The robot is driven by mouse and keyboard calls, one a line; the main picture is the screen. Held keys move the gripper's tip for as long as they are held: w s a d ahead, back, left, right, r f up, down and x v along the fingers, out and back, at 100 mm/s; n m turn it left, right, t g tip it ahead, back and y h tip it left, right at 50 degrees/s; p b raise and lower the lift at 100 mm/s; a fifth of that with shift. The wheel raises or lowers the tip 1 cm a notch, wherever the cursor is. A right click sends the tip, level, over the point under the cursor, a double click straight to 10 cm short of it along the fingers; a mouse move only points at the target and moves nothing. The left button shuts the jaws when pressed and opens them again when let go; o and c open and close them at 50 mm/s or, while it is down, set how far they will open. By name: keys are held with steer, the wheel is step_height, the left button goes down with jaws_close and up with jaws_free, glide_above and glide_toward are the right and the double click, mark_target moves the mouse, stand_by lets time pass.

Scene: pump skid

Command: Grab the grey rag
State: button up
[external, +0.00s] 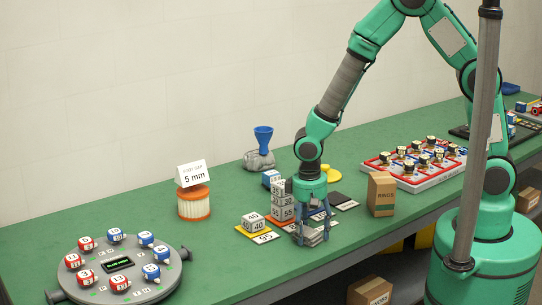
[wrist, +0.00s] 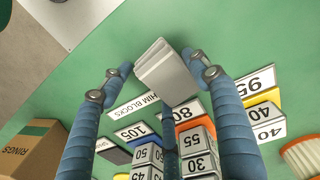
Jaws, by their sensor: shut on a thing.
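The grey rag (wrist: 167,76) is a pale grey folded pad with layered edges, between my fingertips in the wrist view. In the external view, the rag (external: 312,238) shows low between the blue fingers at the bench's front edge. My gripper (wrist: 160,70) is shut on it, with one finger on each side. In the external view, my gripper (external: 313,234) points down close to the bench top. I cannot tell whether the rag still touches the bench.
Numbered shim blocks (external: 283,205) stand in stacks just behind my gripper, with label cards around. A cardboard RINGS box (external: 381,194) stands to the right. A round grey flange (external: 118,270) and an orange filter (external: 194,203) are to the left. Green bench (external: 225,255) is clear between.

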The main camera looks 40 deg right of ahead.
mark_target(311, 229)
steer(key=shift+r, duration=0.1)
steer(key=shift+r, duration=0.4)
step_height(311, 229, up, 3)
steer(key=shift+r+p, duration=0.1)
steer(key=shift+p, duration=0.65)
steer(key=s+d, duration=0.3)
steer(key=s, duration=0.1)
steer(key=s+d+p, duration=0.1)
steer(key=s+d, duration=0.2)
steer(key=s, duration=0.1)
steer(key=s+d+p, duration=0.1)
steer(key=s+d, duration=0.2)
steer(key=s, duration=0.2)
steer(key=shift+d+r, duration=0.1)
steer(key=shift+r, duration=0.3)
